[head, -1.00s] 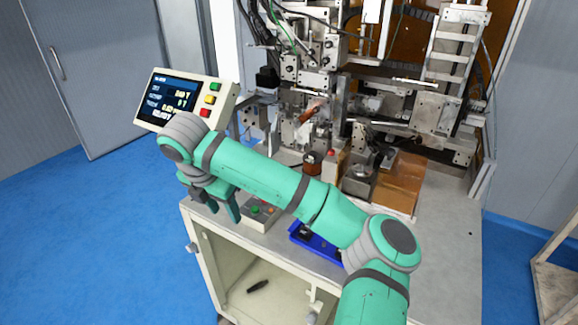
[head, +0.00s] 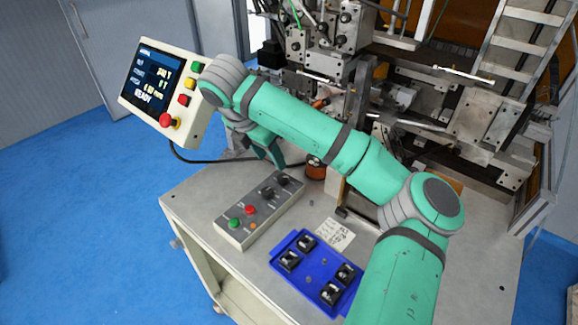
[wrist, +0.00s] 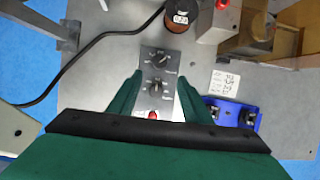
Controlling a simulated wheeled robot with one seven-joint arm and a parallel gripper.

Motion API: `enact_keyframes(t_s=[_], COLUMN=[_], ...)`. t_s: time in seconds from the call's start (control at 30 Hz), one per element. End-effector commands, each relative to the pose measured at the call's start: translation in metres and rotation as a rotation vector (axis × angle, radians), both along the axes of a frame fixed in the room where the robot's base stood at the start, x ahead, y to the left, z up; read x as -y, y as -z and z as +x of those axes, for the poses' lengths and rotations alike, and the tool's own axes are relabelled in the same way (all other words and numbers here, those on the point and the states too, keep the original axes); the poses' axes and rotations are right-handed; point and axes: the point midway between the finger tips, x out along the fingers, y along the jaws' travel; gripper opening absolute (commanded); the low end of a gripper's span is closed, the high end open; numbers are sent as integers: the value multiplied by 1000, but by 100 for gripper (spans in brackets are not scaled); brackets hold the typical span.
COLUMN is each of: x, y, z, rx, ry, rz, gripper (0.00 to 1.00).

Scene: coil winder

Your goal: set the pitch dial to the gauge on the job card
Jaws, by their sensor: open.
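A grey control box (head: 236,222) lies on the bench top, with green, red and orange buttons at its near end and two black dials at its far end. In the wrist view one dial (wrist: 161,58) is farther out and the other (wrist: 157,87) is nearer; their labels are too small to read, so I cannot tell which is pitch. My gripper (head: 271,156) is open and empty above the dial end. In the wrist view its fingers (wrist: 160,80) show either side of the box. The white job card (head: 335,236) has handwriting I cannot read; it also shows in the wrist view (wrist: 224,83).
A blue tray (head: 277,262) with several black parts is right of the box. A copper-coloured spool (head: 315,170) and the winder frame (head: 345,75) stand behind. A screen panel (head: 158,85) showing READY is at the left. A black cable (wrist: 90,46) runs left of the box.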

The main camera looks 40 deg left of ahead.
Motion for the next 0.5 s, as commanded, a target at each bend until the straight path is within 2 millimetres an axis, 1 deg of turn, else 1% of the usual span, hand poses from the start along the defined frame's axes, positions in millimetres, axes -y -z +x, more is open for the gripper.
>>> enact_keyframes(t_s=[0.17,0.5], x=[-1,1], y=[17,71], z=[5,27], rx=[-4,-4], ry=[-2,-2], rz=[0,0], gripper=[45,45])
